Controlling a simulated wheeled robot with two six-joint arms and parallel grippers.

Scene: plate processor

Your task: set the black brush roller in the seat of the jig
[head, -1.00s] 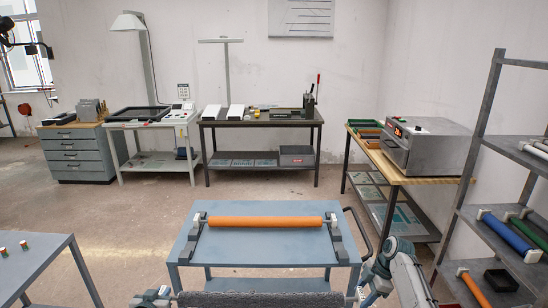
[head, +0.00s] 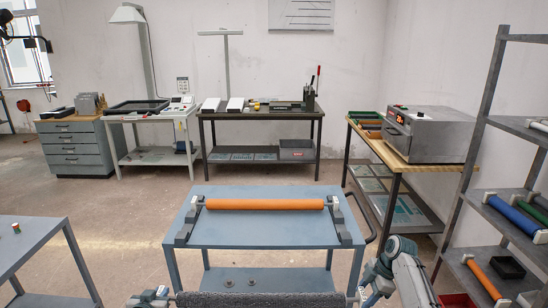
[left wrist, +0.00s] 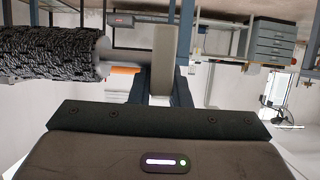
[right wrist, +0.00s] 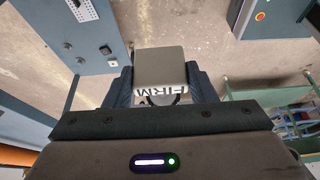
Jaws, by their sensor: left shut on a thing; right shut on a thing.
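The black brush roller (head: 262,299) lies level across the bottom edge of the head view, only its upper part showing. Its bristles (left wrist: 45,55) fill the upper left of the left wrist view. My left gripper (head: 150,298) is shut on a grey end block (left wrist: 164,55) beside the bristles. My right gripper (head: 370,294) is shut on the other end block (right wrist: 160,70), marked "FIRM". Ahead, two dark supports (head: 186,228) on a blue-grey cart carry an orange roller (head: 265,204). I cannot tell whether these supports are the jig.
The cart (head: 265,234) stands just ahead. A blue-grey table (head: 30,246) is near left. A shelf rack with blue (head: 515,218) and orange (head: 482,278) rollers is close on the right. A wooden bench (head: 400,172) holds a metal machine. Open floor lies left of the cart.

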